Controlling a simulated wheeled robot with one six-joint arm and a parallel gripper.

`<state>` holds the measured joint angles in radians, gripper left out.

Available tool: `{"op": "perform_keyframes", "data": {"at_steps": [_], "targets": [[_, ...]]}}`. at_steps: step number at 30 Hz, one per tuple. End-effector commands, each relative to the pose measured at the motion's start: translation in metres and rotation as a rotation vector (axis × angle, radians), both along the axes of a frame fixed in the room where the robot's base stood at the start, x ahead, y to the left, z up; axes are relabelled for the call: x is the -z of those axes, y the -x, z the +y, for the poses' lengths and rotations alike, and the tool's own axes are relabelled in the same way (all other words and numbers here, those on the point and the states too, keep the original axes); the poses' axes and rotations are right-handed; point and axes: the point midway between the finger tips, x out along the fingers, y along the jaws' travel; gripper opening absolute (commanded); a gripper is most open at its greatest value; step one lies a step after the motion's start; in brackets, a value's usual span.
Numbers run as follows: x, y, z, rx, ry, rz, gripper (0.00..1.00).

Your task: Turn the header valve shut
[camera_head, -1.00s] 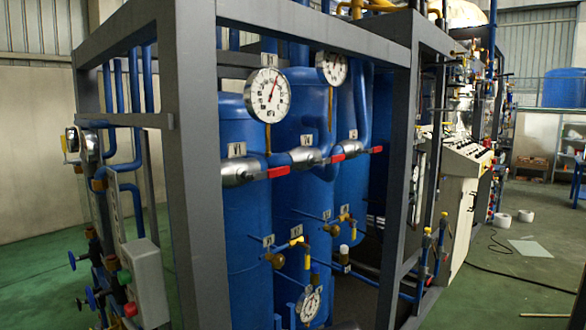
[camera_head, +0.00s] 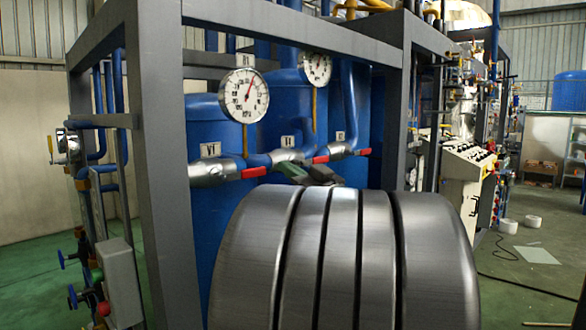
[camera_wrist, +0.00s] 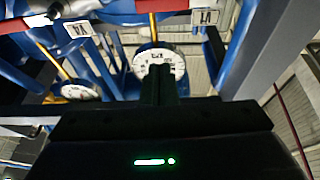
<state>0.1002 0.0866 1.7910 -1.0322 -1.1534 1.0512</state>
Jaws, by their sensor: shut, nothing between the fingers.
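Several valves with red lever handles sit in a row on the blue header pipe. The left red handle (camera_head: 254,173) lies level beside its grey valve body (camera_head: 209,171); the middle red handle (camera_head: 320,159) and right red handle (camera_head: 362,152) also lie roughly level. I cannot tell which one is the header valve. My gripper (camera_head: 290,170) shows as a dark shape below the middle valve, largely hidden by my arm; I cannot tell whether it touches. In the wrist view my gripper (camera_wrist: 159,72) is shut and empty in front of a gauge (camera_wrist: 175,57). A red handle (camera_wrist: 33,28) shows at upper left.
Grey frame posts (camera_head: 160,160) and a top beam (camera_head: 290,32) bound the opening around the blue tanks. A round gauge (camera_head: 243,95) hangs above the left valve. A grey switch box (camera_head: 122,287) stands at lower left.

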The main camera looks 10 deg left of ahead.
Motion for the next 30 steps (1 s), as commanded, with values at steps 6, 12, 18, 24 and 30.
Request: {"op": "perform_keyframes", "data": {"at_steps": [6,12,18,24,30], "targets": [[-0.007,-0.003,0.012,-0.035,-0.001,-0.008,0.0],[-0.018,-0.021,0.036,-0.035,-0.001,-0.008,0.0],[-0.033,-0.045,0.067,-0.034,-0.001,-0.008,0.0],[-0.017,-0.056,0.079,-0.028,-0.002,-0.003,0.0],[0.001,-0.056,0.078,-0.028,-0.002,-0.006,0.0]]}}
